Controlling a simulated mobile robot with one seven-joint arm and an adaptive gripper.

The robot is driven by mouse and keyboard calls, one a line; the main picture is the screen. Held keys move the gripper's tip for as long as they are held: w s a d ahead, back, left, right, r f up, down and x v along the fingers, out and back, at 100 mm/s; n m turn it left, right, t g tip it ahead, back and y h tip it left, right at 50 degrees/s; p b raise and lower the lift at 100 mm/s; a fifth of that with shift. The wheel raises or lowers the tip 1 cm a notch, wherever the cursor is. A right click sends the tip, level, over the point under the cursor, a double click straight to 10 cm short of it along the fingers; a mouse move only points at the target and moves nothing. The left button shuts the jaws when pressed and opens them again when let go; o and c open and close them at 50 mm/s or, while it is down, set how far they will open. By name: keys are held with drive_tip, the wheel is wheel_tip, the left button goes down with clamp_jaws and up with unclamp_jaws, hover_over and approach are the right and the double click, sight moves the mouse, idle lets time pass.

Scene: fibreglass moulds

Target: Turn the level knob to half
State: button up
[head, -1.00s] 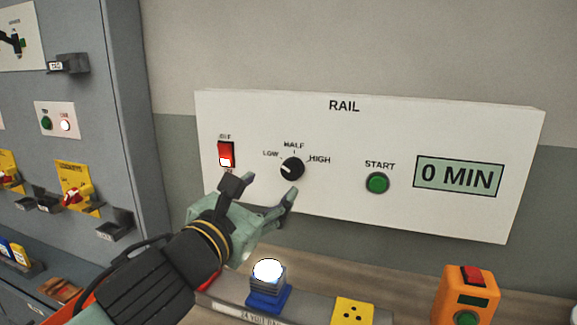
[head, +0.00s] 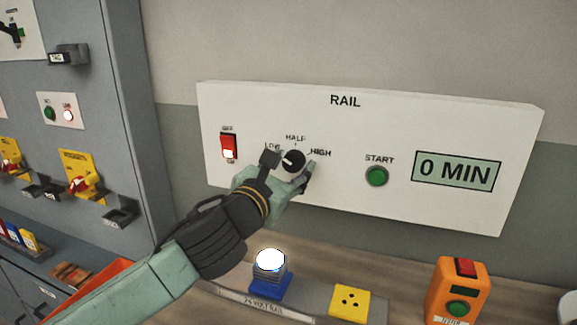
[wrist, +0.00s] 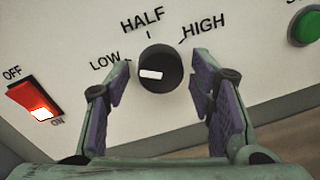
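The level knob (head: 293,161) is a round black dial with a white pointer mark on the white RAIL panel (head: 345,115). In the wrist view the knob (wrist: 160,70) has its white mark toward the left, on the LOW side. The HALF label (wrist: 142,20) is above it and HIGH (wrist: 203,30) is upper right. My gripper (head: 288,168) is at the panel with its fingers on either side of the knob. In the wrist view the gripper (wrist: 160,95) is open, with gaps between the purple pads and the knob.
A lit red rocker switch (head: 228,147) is left of the knob. A green START button (head: 376,176) and a 0 MIN display (head: 456,171) are to the right. Below stand a lit block (head: 270,262), a yellow socket (head: 350,303) and an orange button box (head: 458,292).

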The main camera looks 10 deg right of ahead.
drive_tip(key=c, duration=0.9)
drive_tip(key=shift+c, duration=0.2)
drive_tip(key=shift+f+b, duration=0.25)
drive_tip(key=shift+b, duration=0.75)
drive_tip(key=m+b, duration=0.1)
drive_tip(key=b, duration=0.4)
drive_tip(key=shift+f, duration=0.3)
drive_tip(key=b, duration=0.4)
drive_tip(key=shift+m, duration=0.3)
drive_tip(key=m+b, duration=0.1)
drive_tip(key=b, duration=0.4)
drive_tip(key=shift+r, duration=0.3)
drive_tip(key=m+b, duration=0.3)
drive_tip(key=shift+r+b, duration=0.15)
drive_tip(key=shift+b, duration=0.25)
drive_tip(key=m, duration=0.2)
drive_tip(key=m+b, duration=0.2)
drive_tip(key=m, duration=0.1)
drive_tip(key=shift+r+m+y, duration=0.25)
drive_tip(key=shift+m+y, duration=0.05)
drive_tip(key=shift+y, duration=0.1)
